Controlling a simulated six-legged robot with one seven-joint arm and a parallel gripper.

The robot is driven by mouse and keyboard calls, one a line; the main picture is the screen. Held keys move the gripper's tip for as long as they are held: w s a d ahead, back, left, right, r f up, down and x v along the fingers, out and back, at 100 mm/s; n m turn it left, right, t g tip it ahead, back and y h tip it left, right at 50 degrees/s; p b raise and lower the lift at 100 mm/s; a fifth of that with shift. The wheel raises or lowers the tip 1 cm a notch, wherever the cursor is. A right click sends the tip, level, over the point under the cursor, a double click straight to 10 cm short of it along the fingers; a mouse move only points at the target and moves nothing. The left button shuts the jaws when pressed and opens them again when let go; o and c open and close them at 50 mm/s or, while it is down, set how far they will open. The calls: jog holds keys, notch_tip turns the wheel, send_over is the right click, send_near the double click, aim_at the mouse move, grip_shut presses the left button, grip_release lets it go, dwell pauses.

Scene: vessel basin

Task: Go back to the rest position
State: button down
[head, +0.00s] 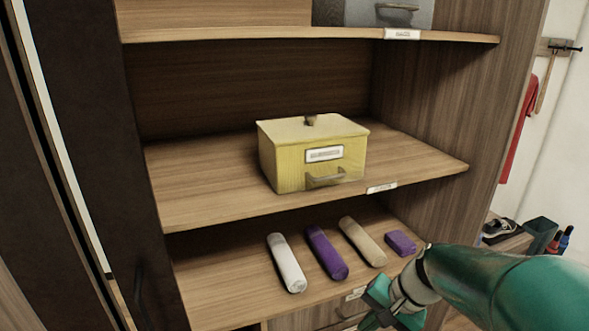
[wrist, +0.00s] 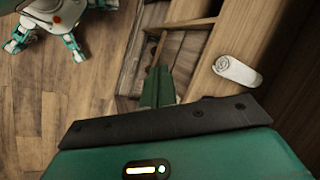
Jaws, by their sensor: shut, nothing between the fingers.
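My gripper (wrist: 158,88) shows in the wrist view with its green fingers together and nothing between them. It points down past the shelf edge, with the wood floor beyond. In the head view my green arm comes in from the lower right, and the gripper end is at the bottom, in front of the lower shelf. The fingertips are not clear there. A white roll (wrist: 237,71) lies on the shelf to the right of the fingers, apart from them. The same white roll (head: 286,263) is leftmost on the lower shelf in the head view.
A purple roll (head: 326,252), a beige roll (head: 362,241) and a purple block (head: 400,243) lie on the lower shelf. A yellow box (head: 290,160) stands on the middle shelf (head: 200,190). A grey box (head: 360,12) is on top. Open floor (wrist: 60,110) shows at left.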

jog(key=s+r+n+t+h, duration=0.3)
jog(key=s+r+n+h, duration=0.2)
jog(key=s+r, duration=0.4)
jog(key=shift+s+d+r+n+t, duration=0.35)
jog(key=shift+s+r+n+t, duration=0.05)
jog(key=shift+s+n, duration=0.45)
jog(key=shift+s, duration=0.1)
